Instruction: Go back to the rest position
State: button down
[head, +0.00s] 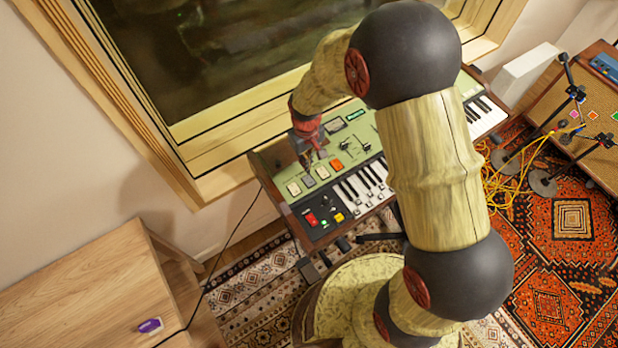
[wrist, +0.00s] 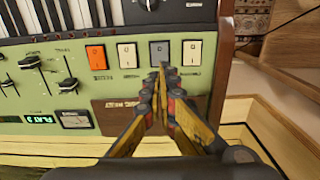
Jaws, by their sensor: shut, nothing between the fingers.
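My gripper (head: 306,157) is over the left end of the green keyboard synthesizer (head: 362,123) in the head view. In the wrist view my gripper (wrist: 160,74) has its fingertips together, with nothing between them. The tips appear at the grey rocker switch (wrist: 160,50), between two cream switches (wrist: 192,56). An orange switch (wrist: 96,58) is farther left in that row. I cannot tell whether the tips touch the panel. My arm reaches across the head view and hides the middle of the keyboard.
A window (head: 235,60) is behind the synthesizer. A wooden table (head: 90,290) with a purple-and-white object (head: 150,325) is at lower left. At right are an amplifier (head: 560,110), stands and yellow cables (head: 505,185). A patterned rug (head: 245,285) covers the floor.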

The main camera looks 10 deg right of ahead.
dwell(0.4)
jog(key=shift+m+g, duration=0.4)
jog(key=shift+g, duration=0.2)
jog(key=s, duration=0.2)
jog(key=s+d, duration=0.1)
jog(key=s, duration=0.1)
jog(key=shift+s+f, duration=0.1)
jog(key=shift+f, duration=0.1)
jog(key=s+d+r+m+t, duration=0.1)
jog(key=s+r, duration=0.4)
jog(key=r, duration=0.6)
jog(key=s+d+r+m+t, duration=0.1)
jog(key=s+d+r+t, duration=0.2)
jog(key=r, duration=0.8)
jog(key=s+d+r+m+t, duration=0.1)
jog(key=s+d+r+t, duration=0.1)
jog(key=s+d+r, duration=0.3)
jog(key=s+r, duration=0.3)
jog(key=r, duration=0.3)
jog(key=shift+m+t, duration=0.4)
jog(key=shift+s+d, duration=0.1)
